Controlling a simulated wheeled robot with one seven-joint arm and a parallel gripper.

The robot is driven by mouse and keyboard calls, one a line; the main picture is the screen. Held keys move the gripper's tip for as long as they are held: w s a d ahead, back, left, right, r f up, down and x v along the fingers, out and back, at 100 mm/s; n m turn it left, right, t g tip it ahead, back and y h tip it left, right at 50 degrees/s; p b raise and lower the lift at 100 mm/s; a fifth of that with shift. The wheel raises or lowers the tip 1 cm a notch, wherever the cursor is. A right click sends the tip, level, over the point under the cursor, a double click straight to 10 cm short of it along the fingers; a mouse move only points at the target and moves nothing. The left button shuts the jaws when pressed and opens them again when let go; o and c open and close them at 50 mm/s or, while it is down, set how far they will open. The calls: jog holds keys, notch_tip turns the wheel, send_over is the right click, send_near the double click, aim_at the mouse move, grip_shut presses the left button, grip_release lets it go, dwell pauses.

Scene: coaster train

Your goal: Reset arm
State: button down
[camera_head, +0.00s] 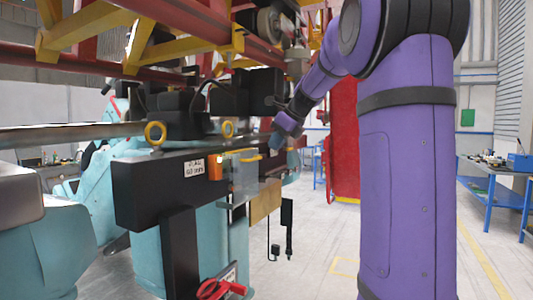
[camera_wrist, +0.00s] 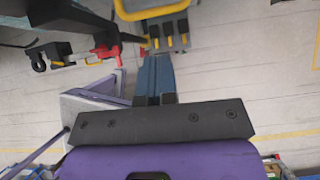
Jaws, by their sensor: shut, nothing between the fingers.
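My purple arm (camera_head: 408,170) rises on the right of the head view and reaches back to the left. My gripper (camera_head: 277,140) is at its far end, beside the machine near a yellow handle (camera_head: 250,158). In the wrist view my gripper (camera_wrist: 154,62) shows two blue-grey fingers side by side, closed together with nothing between them. The fingertips are near a grey part with yellow-edged pieces (camera_wrist: 168,42); I cannot tell whether they touch it.
A black beam (camera_head: 150,190) with an orange box (camera_head: 215,167) is left of my gripper. Red and yellow steelwork (camera_head: 140,35) hangs above. A red cabinet (camera_head: 345,140) stands behind. Blue workbenches (camera_head: 490,170) are at the right. The floor (camera_head: 320,235) between is open.

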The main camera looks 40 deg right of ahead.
jog(key=v, duration=0.7)
jog(key=shift+r, duration=0.1)
jog(key=s+a+f+n+g, duration=0.1)
jog(key=s+a+f+n, duration=0.35)
jog(key=a+n, duration=0.4)
jog(key=s+a+f+n, duration=0.4)
jog(key=s+a+n, duration=0.2)
jog(key=a+n, duration=0.25)
jog(key=s+a+f+n+h, duration=0.2)
jog(key=s+a+f+n, duration=0.8)
jog(key=n, duration=0.5)
jog(key=shift+s+f, duration=0.65)
jog(key=shift+s, duration=0.35)
